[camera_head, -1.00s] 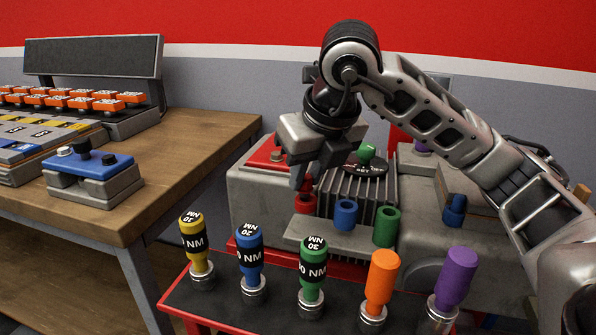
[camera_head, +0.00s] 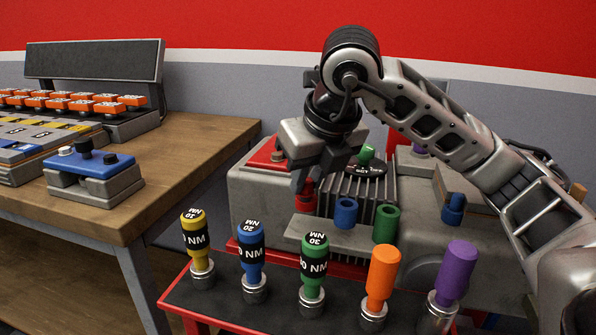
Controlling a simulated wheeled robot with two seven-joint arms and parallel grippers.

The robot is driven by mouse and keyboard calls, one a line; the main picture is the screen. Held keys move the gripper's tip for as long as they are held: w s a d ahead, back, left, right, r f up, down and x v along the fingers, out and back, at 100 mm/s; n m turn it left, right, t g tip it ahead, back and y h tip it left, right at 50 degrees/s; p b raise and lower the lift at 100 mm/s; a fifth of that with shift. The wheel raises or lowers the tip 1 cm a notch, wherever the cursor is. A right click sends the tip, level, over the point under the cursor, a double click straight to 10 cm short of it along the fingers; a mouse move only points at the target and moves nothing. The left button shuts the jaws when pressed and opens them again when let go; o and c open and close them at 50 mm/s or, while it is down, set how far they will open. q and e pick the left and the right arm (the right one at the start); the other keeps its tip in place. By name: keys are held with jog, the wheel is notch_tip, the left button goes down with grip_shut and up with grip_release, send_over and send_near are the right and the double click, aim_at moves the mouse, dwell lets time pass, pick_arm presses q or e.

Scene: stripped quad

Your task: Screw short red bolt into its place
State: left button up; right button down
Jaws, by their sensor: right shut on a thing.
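My right gripper (camera_head: 304,184) comes down from above, in front of the grey machine. It is shut on the short red bolt (camera_head: 308,188), which shows as a small red piece between and beside the fingers. The bolt is right over the red round socket (camera_head: 305,203) on the grey ledge and seems to meet it. The fingers hide most of the bolt, so I cannot tell how deep it sits. My left gripper is not in view.
Blue (camera_head: 345,212) and green (camera_head: 386,224) sockets stand beside the red one. A finned block (camera_head: 350,190) with a green-topped dial is close behind the gripper. Several coloured torque tools, one yellow (camera_head: 194,231), stand on the front tray (camera_head: 222,305). A wooden bench (camera_head: 190,150) is left.

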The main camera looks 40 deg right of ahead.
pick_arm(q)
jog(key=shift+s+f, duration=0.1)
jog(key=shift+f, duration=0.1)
pick_arm(e)
jog(key=shift+s+f, duration=0.15)
jog(key=shift+f, duration=0.3)
jog(key=shift+r, duration=0.1)
pick_arm(q)
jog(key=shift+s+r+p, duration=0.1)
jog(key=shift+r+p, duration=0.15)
jog(key=shift+p, duration=0.15)
pick_arm(e)
jog(key=shift+s+d+r, duration=0.1)
jog(key=shift+d, duration=0.05)
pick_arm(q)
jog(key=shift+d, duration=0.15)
pick_arm(e)
jog(key=shift+d, duration=0.1)
jog(key=shift+w+d+r, duration=0.1)
jog(key=shift+w+d, duration=0.1)
jog(key=shift+w+d+r, duration=0.1)
jog(key=shift+w+d, duration=0.1)
jog(key=shift+w, duration=0.15)
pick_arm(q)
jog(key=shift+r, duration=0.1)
pick_arm(e)
jog(key=shift+d+r, duration=0.1)
jog(key=shift+r, duration=0.05)
dwell(0.5)
